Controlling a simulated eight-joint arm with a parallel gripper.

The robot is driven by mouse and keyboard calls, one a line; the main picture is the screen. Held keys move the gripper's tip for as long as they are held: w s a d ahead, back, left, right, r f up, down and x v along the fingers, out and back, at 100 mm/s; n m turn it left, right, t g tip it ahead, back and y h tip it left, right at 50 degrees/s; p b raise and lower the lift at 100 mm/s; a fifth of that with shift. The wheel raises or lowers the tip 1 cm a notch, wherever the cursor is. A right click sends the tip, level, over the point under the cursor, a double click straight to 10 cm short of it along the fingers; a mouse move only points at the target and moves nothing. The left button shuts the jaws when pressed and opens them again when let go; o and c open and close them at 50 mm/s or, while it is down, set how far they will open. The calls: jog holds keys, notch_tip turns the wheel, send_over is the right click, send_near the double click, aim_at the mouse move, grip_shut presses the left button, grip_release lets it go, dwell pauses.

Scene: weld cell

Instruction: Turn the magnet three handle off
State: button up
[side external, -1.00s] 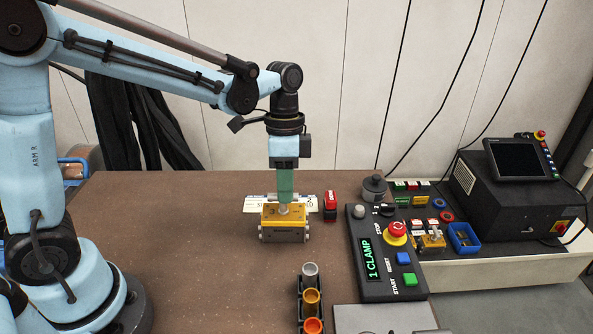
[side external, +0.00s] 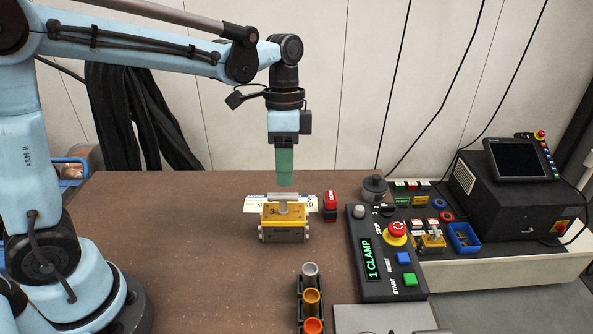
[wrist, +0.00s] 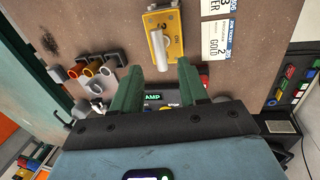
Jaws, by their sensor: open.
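White number plates (side external: 258,203) lie behind the magnet, with a red block (side external: 330,205) to its right. A clamp control box (side external: 378,285) with buttons stands further right. A rack of coloured cups (side external: 311,297) is in front. The table left of the magnet is clear.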

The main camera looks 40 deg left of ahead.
notch_tip(320, 180, up, 8)
jog(key=w+a, duration=0.1)
jog(key=shift+f, duration=0.15)
dwell(0.4)
jog(key=s+a+f+n+t+y, duration=0.1)
jog(key=s+a+f+n+t, duration=0.3)
jog(key=s+f+n+t, duration=0.3)
jog(key=shift+s+f+n+t+y, duration=0.3)
jog(key=shift+s+n+t, duration=0.6)
jog(key=shift+n, duration=0.2)
